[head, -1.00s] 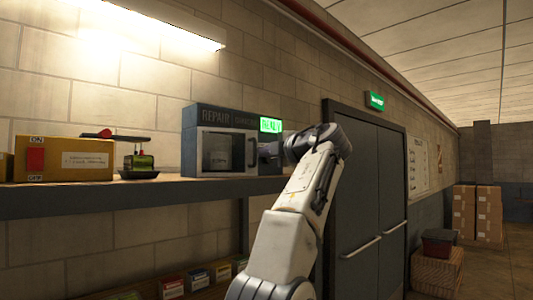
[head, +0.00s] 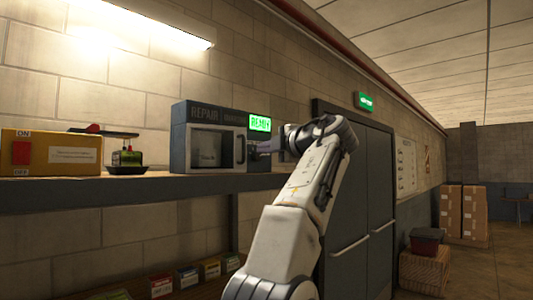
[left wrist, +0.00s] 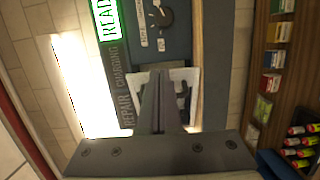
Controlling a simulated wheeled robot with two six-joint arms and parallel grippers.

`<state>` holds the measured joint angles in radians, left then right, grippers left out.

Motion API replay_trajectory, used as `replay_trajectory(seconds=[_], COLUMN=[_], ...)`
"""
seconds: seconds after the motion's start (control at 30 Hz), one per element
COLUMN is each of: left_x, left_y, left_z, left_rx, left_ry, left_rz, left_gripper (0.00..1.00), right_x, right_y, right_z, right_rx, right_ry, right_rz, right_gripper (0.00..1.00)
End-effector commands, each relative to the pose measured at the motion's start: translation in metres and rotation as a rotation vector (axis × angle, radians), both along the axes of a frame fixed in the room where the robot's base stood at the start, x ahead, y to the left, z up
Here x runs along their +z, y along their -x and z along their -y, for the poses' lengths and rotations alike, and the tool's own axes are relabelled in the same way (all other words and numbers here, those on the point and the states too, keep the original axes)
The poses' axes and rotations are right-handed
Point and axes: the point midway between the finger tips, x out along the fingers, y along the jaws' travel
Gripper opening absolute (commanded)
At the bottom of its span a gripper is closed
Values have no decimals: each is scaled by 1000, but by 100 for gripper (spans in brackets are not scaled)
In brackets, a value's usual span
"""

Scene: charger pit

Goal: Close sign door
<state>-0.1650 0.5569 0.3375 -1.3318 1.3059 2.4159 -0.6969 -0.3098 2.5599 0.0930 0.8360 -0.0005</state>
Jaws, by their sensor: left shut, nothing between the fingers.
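A grey box-shaped station marked REPAIR (head: 207,112) stands on the shelf, with a lit green READY screen (head: 260,123). Its front door (head: 208,150) has a pale frame, a window and a dark upright handle (head: 239,150). In the head view the door looks flush with the front, but a small gap could be hidden. My left gripper (head: 266,146) is just right of the handle, below the screen. In the left wrist view my left gripper (left wrist: 159,76) is shut and empty, and its fingers cover part of the door (left wrist: 188,80). My right gripper is not in view.
Several small boxes (head: 187,276) lie below. Grey double doors (head: 362,190) stand to the right.

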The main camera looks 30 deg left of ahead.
Motion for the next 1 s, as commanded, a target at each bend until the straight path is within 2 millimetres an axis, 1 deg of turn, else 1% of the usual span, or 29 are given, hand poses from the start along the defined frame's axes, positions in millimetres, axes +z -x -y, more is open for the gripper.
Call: replay_trajectory(seconds=[0.03, 0.1, 0.2, 0.3, 0.4, 0.5, 0.57, 0.67, 0.73, 0.77, 0.8, 0.83, 0.9, 0.97, 1.0], left_x=[5, 7, 7, 7, 5, 3, 4, 15, 35, 46, 63, 75, 105, 127, 138], left_y=[-4, -11, -21, -28, -33, -35, -36, -38, -39, -39, -37, -36, -28, -18, -11], left_z=[12, 29, 54, 74, 86, 92, 93, 79, 56, 43, 26, 12, -17, -37, -47], left_rx=[-3, -3, -7, -8, -6, -4, -4, -9, -20, -23, -28, -30, -29, -22, -16], left_ry=[-1, -2, -2, 0, -1, 0, -5, -64, -162, -219, -310, -385, -576, -744, -855], left_rz=[-4, -5, -4, -4, -4, -4, -3, -23, -59, -84, -122, -158, -256, -352, -419], left_gripper=[0, 0, 0, 0, 0, 0, 0, 0, 0, 0, 0, 0, 0, 0, 0], right_x=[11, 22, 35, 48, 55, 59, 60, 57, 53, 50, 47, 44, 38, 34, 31], right_y=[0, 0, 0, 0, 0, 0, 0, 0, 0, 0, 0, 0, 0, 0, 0], right_z=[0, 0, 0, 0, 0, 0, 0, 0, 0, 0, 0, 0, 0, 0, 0], right_rx=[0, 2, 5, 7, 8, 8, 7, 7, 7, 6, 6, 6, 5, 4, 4], right_ry=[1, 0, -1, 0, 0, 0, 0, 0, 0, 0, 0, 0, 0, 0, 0], right_rz=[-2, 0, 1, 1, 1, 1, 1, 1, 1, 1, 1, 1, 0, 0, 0], right_gripper=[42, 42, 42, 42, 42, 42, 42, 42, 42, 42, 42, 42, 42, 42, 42])
